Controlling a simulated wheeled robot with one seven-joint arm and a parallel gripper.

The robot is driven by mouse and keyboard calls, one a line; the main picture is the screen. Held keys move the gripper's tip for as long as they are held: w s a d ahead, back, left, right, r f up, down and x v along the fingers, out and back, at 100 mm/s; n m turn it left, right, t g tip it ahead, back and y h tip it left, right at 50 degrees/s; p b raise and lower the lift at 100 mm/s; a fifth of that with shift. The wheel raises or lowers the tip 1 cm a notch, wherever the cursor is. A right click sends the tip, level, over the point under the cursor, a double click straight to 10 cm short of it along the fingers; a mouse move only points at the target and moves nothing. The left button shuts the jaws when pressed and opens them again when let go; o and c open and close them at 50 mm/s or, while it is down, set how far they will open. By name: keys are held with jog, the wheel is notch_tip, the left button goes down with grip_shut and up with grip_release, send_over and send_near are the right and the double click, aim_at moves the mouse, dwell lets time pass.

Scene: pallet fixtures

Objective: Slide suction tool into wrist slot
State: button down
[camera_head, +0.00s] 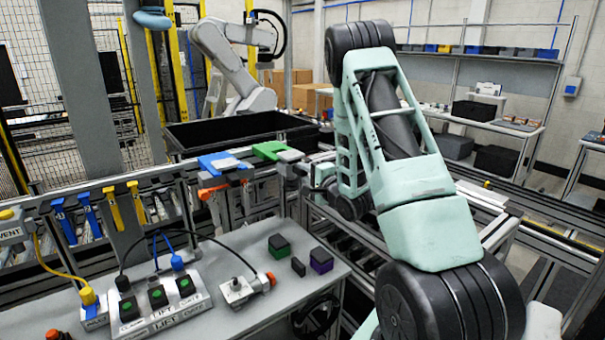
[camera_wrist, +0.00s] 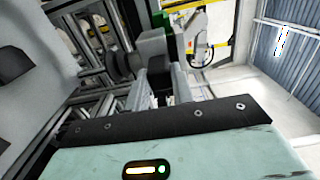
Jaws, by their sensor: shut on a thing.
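My gripper (camera_head: 300,172) is at the end of my mint-green arm, by the tool rail left of centre. It is shut on a tool with a green top (camera_head: 268,150) and a light grey plate. I take this tool to be the suction tool, but its lower part is hidden. In the wrist view a bit of its green (camera_wrist: 161,18) shows beyond the grey gripper parts (camera_wrist: 165,55). A blue-topped tool (camera_head: 215,162) with a pale plate sits just left of it, with orange parts below. I cannot make out the wrist slot in either view.
Blue and yellow hangers (camera_head: 112,208) line the rail to the left. A grey bench (camera_head: 240,310) in front carries a button box (camera_head: 160,305), a valve block (camera_head: 243,288) and small green and purple blocks (camera_head: 320,260). A black bin (camera_head: 235,130) stands behind the rail.

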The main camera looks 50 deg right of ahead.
jog(key=shift+b+v, duration=0.3)
jog(key=shift+v, duration=1.3)
